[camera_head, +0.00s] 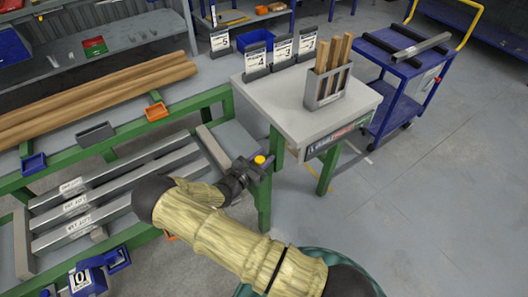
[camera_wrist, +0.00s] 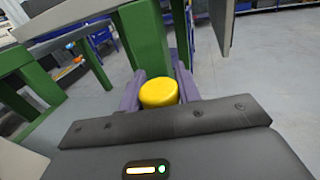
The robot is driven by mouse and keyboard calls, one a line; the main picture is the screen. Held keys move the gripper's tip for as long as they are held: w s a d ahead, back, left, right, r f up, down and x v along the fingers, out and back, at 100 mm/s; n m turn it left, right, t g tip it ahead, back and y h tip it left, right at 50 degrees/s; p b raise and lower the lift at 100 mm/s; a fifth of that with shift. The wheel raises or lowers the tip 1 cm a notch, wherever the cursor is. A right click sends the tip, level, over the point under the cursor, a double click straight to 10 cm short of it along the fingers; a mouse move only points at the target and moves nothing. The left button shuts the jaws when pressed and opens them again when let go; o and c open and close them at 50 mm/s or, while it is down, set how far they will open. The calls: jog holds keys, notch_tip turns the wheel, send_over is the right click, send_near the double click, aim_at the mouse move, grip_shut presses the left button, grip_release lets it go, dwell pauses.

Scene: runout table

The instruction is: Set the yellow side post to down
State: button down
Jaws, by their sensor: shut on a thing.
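The yellow side post (camera_head: 260,160) shows as a short round yellow cap by the green leg at the near left corner of the small grey-topped table. In the wrist view the yellow post (camera_wrist: 158,93) stands between my two purplish fingers, in front of a green upright. My gripper (camera_head: 253,168) is shut on it, with a finger on either side. The lower part of the post is hidden by the gripper body, and I cannot tell whether the post is up or down.
The small table (camera_head: 290,110) bears a grey holder (camera_head: 326,92) with wooden sticks and several label stands. A green-framed rack (camera_head: 130,122) with timber and metal bars is close on the left. A blue trolley (camera_head: 405,85) stands at right. The floor at right is clear.

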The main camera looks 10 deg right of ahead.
jog(key=shift+s+f, duration=0.1)
jog(key=shift+f, duration=0.55)
jog(key=c, duration=1)
grip_release()
jog(key=shift+a, duration=0.15)
jog(key=b+v, duration=0.1)
jog(key=v, duration=1.6)
jog(key=shift+s, duration=0.15)
